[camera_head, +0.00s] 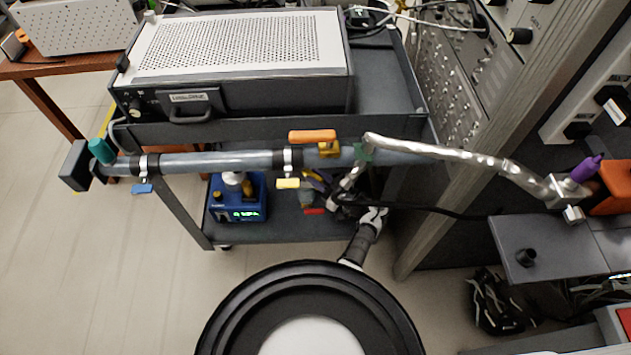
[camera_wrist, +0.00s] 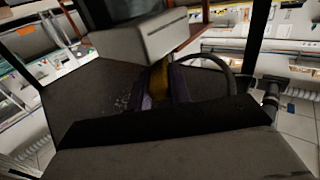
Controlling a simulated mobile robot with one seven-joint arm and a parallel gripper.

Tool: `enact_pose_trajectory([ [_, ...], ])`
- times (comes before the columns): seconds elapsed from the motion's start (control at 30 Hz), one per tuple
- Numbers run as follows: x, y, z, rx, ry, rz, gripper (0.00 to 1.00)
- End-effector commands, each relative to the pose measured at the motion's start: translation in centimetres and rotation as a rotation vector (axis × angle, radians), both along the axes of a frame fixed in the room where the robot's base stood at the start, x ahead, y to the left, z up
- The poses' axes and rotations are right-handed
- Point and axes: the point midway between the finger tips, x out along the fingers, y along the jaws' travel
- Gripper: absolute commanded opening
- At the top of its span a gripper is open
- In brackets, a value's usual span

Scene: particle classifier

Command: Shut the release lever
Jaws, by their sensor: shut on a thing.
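My gripper (camera_wrist: 162,90) is shut on a narrow yellow piece (camera_wrist: 158,78), seen between its dark fingers in the wrist view. In the head view, a small yellow part (camera_head: 313,175) shows below the grey pipe, among dark parts; my gripper is hard to make out there. I cannot tell for sure whether the yellow piece is the release lever. An orange handle (camera_head: 312,136) lies roughly along the pipe (camera_head: 220,161), above a yellow fitting (camera_head: 328,149). A yellow tab (camera_head: 288,183) hangs from a clamp.
A perforated metal instrument (camera_head: 240,45) sits on the dark cart. A blue device (camera_head: 238,197) with a lit display stands on the lower shelf. A foil-wrapped tube (camera_head: 470,160) runs right. A rack post (camera_head: 510,120) stands at right. Floor is clear at left.

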Motion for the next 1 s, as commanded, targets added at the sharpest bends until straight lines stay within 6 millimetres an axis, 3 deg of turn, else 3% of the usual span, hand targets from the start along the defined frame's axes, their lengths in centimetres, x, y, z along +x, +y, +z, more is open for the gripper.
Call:
enact_pose_trajectory([
  [0.57, 0.27, 0.04, 0.14, 0.0, -0.002, 0.033, 0.0],
  [0.6, 0.27, 0.05, 0.15, 0.0, -0.002, 0.033, 0.24],
  [0.73, 0.23, 0.02, 0.12, 0.0, -0.002, 0.033, 0.41],
  [1.0, 0.15, -0.06, 0.05, 0.0, -0.001, 0.031, 0.42],
])
